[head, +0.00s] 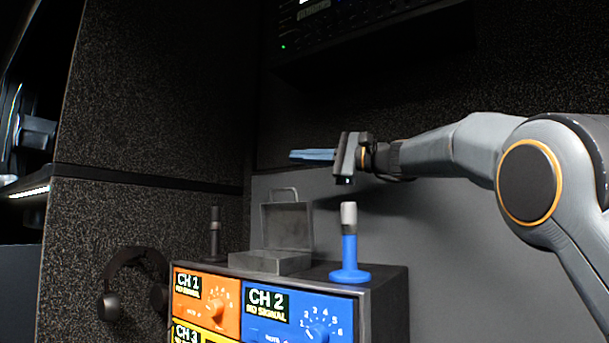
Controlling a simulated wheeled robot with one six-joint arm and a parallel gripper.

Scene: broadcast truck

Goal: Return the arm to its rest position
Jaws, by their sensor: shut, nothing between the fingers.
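My grey arm reaches in from the right edge of the head view. My gripper (297,155) points left, level, with its bluish fingers together and nothing held between them. It hangs in free air above the small open grey case and up and left of the blue microphone. It touches nothing that I can see.
Below, a cabinet (388,298) with orange, blue and yellow channel panels carries a blue-based microphone (349,250), an open grey case (286,228) and a dark microphone (214,235). Headphones (122,285) hang at left. A rack unit (345,25) overhangs above.

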